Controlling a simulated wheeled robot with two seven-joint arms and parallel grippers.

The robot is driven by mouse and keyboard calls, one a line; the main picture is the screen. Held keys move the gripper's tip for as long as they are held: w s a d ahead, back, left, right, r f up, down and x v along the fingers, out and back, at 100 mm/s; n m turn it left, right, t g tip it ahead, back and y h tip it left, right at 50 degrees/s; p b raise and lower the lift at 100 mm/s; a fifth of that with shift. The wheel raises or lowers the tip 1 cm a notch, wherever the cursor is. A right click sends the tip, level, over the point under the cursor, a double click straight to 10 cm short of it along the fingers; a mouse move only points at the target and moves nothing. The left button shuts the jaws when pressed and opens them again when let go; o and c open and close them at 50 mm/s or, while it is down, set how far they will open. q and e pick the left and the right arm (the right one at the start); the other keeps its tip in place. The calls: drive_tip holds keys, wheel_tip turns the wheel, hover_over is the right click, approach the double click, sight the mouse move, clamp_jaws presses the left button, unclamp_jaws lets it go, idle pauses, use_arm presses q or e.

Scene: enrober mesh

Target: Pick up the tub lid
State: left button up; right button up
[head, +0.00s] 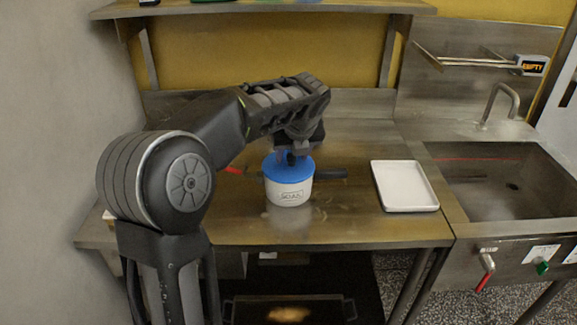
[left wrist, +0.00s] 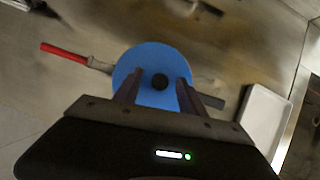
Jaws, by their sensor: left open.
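The tub lid (head: 303,165) is blue and round and sits on a white tub (head: 289,191) on the steel table. In the left wrist view the lid (left wrist: 152,61) shows from above with a dark round knob (left wrist: 159,82) at its middle. My left gripper (head: 291,157) is over the lid, pointing down. Its two fingers (left wrist: 157,84) are open, one on each side of the knob. I cannot tell whether they touch it. The gripper hides part of the lid in the head view. My right gripper is not in view.
A red-handled tool (left wrist: 64,53) lies behind the tub, its dark end (head: 331,173) showing at the right. A white tray (head: 405,186) lies to the right, then a sink (head: 500,185). A shelf (head: 265,7) hangs above the table's back.

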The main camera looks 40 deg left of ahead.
use_arm(q)
drive_tip(key=shift+c, duration=0.5)
clamp_jaws()
